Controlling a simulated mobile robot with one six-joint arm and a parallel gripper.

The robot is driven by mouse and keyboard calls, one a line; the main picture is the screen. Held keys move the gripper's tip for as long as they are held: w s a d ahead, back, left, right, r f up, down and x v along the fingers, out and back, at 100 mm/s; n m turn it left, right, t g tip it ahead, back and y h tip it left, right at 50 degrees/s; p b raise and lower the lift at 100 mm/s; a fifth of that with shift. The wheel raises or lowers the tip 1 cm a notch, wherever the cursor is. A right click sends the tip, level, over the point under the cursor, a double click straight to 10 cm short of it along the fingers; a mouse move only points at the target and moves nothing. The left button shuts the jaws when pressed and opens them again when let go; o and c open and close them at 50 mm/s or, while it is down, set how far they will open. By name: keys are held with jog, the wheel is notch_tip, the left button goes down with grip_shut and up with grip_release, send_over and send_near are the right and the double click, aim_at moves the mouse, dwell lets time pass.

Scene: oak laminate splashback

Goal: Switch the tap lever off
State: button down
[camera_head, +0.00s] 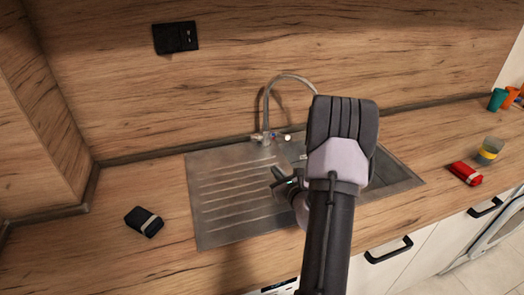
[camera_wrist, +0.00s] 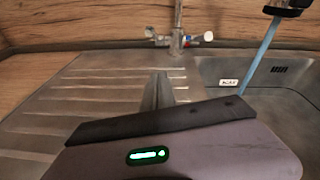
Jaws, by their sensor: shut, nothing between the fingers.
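The metal tap (camera_head: 265,112) with a tall curved spout stands behind the sink. In the wrist view, the tap (camera_wrist: 178,24) has short handles on both sides of its base. The right handle (camera_wrist: 207,36) has a pale end, which also shows in the head view (camera_head: 287,138). A blue streak (camera_wrist: 262,58), apparently water, runs from a dark-ended piece at upper right into the basin. My gripper (camera_head: 277,176) is shut and empty above the drainboard side of the sink, in front of the tap and apart from it. Its fingers (camera_wrist: 159,88) point toward the tap base.
The ribbed drainboard (camera_head: 225,199) lies left of the basin (camera_head: 392,171), partly hidden by my arm. A dark box (camera_head: 143,221) lies at left on the worktop. A red box (camera_head: 466,173) and a cup (camera_head: 489,150) stand at right. A black panel (camera_head: 175,37) is on the splashback.

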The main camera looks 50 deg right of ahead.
aim_at(267, 170)
jog(key=b+x, duration=0.1)
jog(key=x, duration=0.6)
jog(key=shift+w+f+b, duration=0.15)
jog(key=shift+w+b, duration=0.2)
jog(key=shift+b, duration=0.05)
jog(key=w+r, duration=0.2)
jog(key=shift+w+d+r, duration=0.15)
jog(key=shift+d+r, duration=0.05)
jog(key=shift+r, duration=0.2)
jog(key=shift+w+r+b, duration=0.25)
jog(key=shift+r+b, duration=0.05)
jog(key=shift+r, duration=0.1)
